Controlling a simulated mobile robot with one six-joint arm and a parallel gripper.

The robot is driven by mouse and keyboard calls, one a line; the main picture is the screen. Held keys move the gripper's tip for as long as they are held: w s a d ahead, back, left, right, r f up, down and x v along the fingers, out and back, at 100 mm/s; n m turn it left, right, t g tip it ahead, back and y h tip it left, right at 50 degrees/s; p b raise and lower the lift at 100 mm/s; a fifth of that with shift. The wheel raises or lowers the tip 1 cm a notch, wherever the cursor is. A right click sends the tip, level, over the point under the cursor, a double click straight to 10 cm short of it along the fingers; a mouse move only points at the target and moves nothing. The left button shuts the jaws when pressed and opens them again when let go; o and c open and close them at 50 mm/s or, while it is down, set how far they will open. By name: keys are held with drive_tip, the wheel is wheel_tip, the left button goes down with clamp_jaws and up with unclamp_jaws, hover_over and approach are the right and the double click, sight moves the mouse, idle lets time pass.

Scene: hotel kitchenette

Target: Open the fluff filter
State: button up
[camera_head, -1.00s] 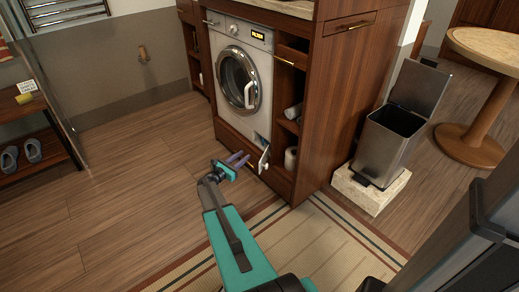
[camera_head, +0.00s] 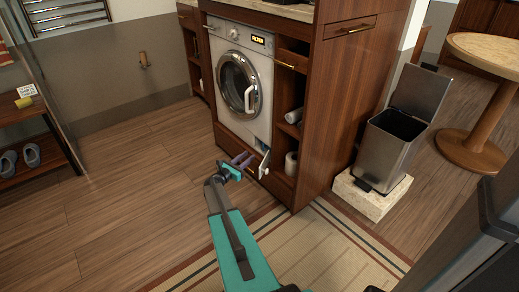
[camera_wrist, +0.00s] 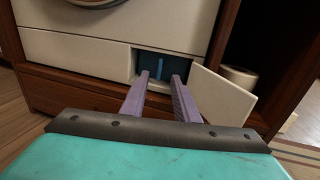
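The washing machine (camera_head: 226,75) stands in the wooden cabinet with its round door shut, and its display is lit. At its lower right a small white flap (camera_wrist: 222,97) stands swung open to the right; it also shows in the head view (camera_head: 264,163). Behind it is a dark recess with a blue fluff filter (camera_wrist: 158,68) inside. My gripper (camera_wrist: 162,80) has its two purple fingers apart, pointing at the recess, with nothing between them that I can see. In the head view my gripper (camera_head: 243,165) is low, just left of the flap. Whether the fingertips touch the filter is unclear.
A wooden drawer front (camera_wrist: 75,92) runs below the machine. A paper roll (camera_wrist: 240,76) sits in the shelf to the right of the flap. An open-lidded bin (camera_head: 393,135) stands farther right. The floor to the left is clear.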

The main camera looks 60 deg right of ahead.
drive_tip(key=d, duration=0.3)
drive_tip(key=d+b, duration=0.1)
drive_tip(key=d, duration=0.2)
drive_tip(key=d+b, duration=0.1)
drive_tip(key=d, duration=0.2)
drive_tip(key=shift+s+d+f, duration=0.15)
drive_tip(key=shift+s+d, duration=0.1)
drive_tip(key=shift+s, duration=0.15)
drive_tip(key=shift+s+d+b, duration=0.1)
drive_tip(key=shift+d+b, duration=0.3)
drive_tip(key=shift+d, duration=0.3)
clamp_jaws()
idle(0.4)
